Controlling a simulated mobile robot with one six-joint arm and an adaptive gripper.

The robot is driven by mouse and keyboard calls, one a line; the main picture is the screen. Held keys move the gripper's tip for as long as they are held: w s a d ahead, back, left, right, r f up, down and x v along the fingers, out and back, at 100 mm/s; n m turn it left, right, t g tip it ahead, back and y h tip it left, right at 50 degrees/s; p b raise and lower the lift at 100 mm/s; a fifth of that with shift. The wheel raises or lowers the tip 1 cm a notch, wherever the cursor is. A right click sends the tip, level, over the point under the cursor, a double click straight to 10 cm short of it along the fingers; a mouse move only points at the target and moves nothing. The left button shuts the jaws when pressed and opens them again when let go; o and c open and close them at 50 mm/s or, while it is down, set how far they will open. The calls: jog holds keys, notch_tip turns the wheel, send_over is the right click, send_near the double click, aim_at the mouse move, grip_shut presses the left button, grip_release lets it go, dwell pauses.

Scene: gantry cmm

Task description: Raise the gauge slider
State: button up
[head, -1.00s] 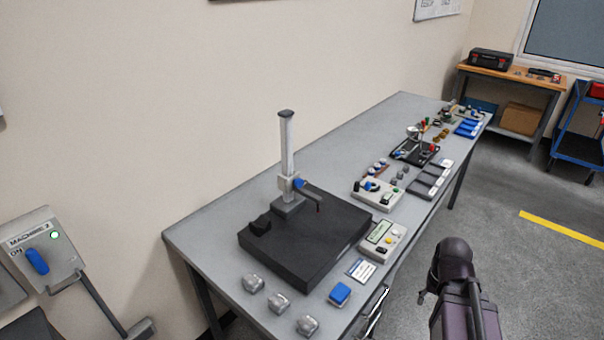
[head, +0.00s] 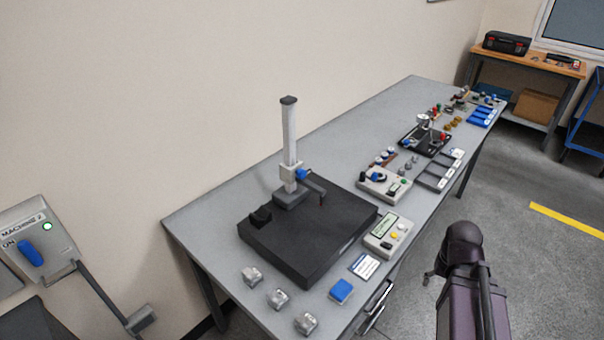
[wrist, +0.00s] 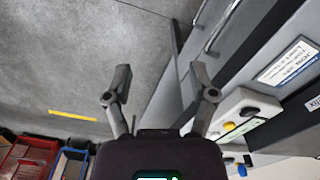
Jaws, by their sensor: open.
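The height gauge stands on a black surface plate (head: 290,252) on the grey bench. Its light column (head: 289,135) is upright. The gauge slider (head: 290,173), a pale block with a blue knob (head: 301,174) and a dark arm with a red tip, sits low on the column, a little above its base. My gripper (wrist: 160,88) is open and empty in the wrist view, over the floor beside the bench edge. The gauge does not show in the wrist view. In the head view my arm is at the lower right, apart from the gauge, and my fingers cannot be made out.
A readout box (head: 387,236) with buttons and a blue block (head: 341,291) lie near the plate's right. Several clear-grey blocks (head: 278,299) line the front. More fixtures fill the bench behind. A machine switch box (head: 38,240) is at left. Floor right of the bench is free.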

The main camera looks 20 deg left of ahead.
jog(key=w+a+r+n+t+y+p, duration=0.15)
jog(key=w+a+y, duration=0.25)
jog(key=a, duration=0.4)
jog(key=w+a+r+n+g+y, duration=0.1)
jog(key=w+a+r+n+y, duration=0.2)
jog(key=w+a, duration=0.3)
jog(key=n+t+y+p, duration=0.1)
jog(key=n+y, duration=0.2)
jog(key=y, duration=0.5)
send_near(304, 173)
jog(key=d, duration=0.3)
jog(key=shift+r, duration=0.35)
jog(key=shift+a+f, duration=0.1)
jog(key=shift+a, duration=0.05)
jog(key=b+x, duration=0.3)
jog(key=x, duration=1)
jog(key=shift+a+f+b, duration=0.15)
jog(key=shift+a+b, duration=0.05)
jog(key=shift+b, duration=0.15)
grip_shut()
